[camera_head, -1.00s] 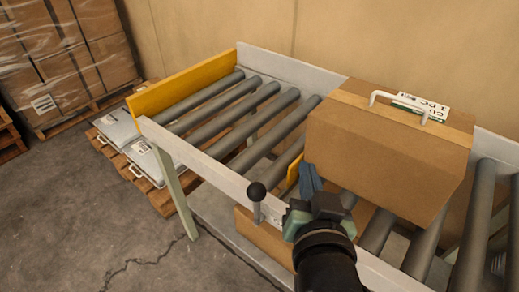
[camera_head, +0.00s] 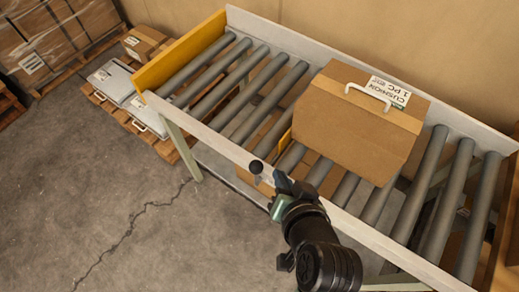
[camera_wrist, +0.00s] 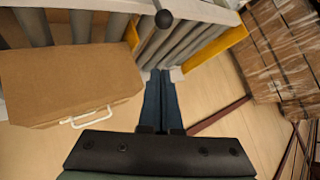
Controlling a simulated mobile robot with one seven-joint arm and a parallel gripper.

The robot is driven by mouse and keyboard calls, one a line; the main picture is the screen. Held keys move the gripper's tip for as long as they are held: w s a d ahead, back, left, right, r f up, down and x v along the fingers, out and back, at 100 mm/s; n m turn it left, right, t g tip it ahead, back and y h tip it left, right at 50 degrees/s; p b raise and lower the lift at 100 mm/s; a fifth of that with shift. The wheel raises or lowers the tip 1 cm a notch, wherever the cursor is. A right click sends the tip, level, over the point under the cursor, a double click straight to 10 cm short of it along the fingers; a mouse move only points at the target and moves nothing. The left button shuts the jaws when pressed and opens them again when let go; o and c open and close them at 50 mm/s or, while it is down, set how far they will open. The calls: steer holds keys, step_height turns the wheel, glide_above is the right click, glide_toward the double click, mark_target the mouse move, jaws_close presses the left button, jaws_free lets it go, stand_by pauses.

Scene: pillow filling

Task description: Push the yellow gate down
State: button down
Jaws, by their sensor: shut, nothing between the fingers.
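A narrow yellow gate (camera_head: 285,141) shows between the rollers, just left of the cardboard box (camera_head: 365,118); much of it is hidden. A lever with a black ball knob (camera_head: 256,167) stands at the conveyor's front rail. The knob (camera_wrist: 163,18) and a yellow edge (camera_wrist: 132,32) also show in the wrist view. My gripper (camera_head: 270,176) is close to the knob, at its right, over the front rail. Whether it touches the lever cannot be told. In the wrist view its blue fingers (camera_wrist: 160,76) are together and empty, pointing toward the rail.
A taller yellow board (camera_head: 180,50) closes the conveyor's left end. The box, labelled CUSHION, has a white handle (camera_head: 368,97) and sits on the rollers. White packages (camera_head: 118,82) lie on a pallet at left. The floor in front is clear.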

steer(key=shift+s+a+r, duration=0.1)
steer(key=shift+s+r, duration=0.05)
steer(key=shift+s, duration=0.1)
steer(key=shift+w, duration=0.1)
steer(key=w+a+f, duration=0.3)
steer(key=w+f, duration=0.4)
steer(key=f, duration=0.3)
steer(key=shift+w+a, duration=0.15)
steer(key=shift+w, duration=0.1)
steer(key=shift+f, duration=0.1)
